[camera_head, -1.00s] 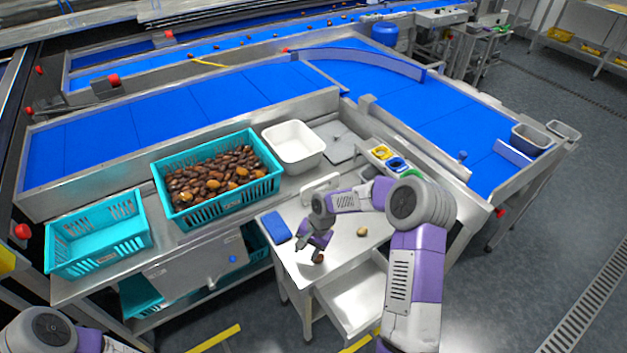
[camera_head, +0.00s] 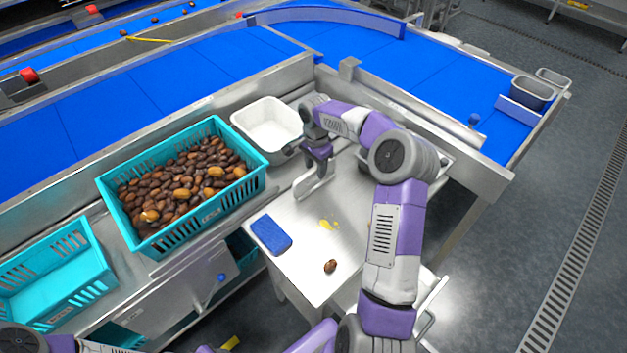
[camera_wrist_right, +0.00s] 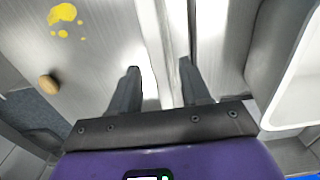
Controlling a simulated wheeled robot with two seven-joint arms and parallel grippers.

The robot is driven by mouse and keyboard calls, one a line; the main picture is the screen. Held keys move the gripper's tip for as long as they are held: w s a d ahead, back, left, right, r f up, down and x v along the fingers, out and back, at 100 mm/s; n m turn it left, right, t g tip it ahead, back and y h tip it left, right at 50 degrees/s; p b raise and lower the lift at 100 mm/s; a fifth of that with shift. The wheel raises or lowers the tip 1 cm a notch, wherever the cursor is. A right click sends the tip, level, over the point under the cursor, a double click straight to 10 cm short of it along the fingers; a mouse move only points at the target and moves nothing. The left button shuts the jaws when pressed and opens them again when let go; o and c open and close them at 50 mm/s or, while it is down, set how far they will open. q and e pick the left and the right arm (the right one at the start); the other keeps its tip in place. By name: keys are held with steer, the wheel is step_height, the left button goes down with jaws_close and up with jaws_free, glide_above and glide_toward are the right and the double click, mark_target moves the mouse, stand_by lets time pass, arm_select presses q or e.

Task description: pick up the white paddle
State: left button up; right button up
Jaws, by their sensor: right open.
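The white paddle (camera_head: 314,181) stands on edge as a thin pale plate on the steel side table (camera_head: 290,283), beside the white tub. My right gripper (camera_head: 318,163) is directly above it, pointing down and partly hiding its top. In the right wrist view the two fingers of the right gripper (camera_wrist_right: 161,76) are apart, and the paddle (camera_wrist_right: 174,35) shows as a narrow pale strip between them, nearer the right finger. Whether the fingers reach down past its top edge is unclear. My left gripper is out of view.
A brown date (camera_head: 330,266), a yellow smear (camera_head: 328,225) and a blue sponge (camera_head: 271,234) lie on the side table. A white tub (camera_head: 267,139), a teal crate full of dates (camera_head: 190,218) and an empty teal crate (camera_head: 85,298) stand to the left.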

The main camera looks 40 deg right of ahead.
mark_target(314, 178)
steer(key=f, duration=0.1)
steer(key=f+b, duration=0.1)
steer(key=f, duration=0.2)
steer(key=shift+a+f, duration=0.2)
steer(key=shift+a, duration=0.05)
steer(key=shift+c, duration=0.5)
jaws_close()
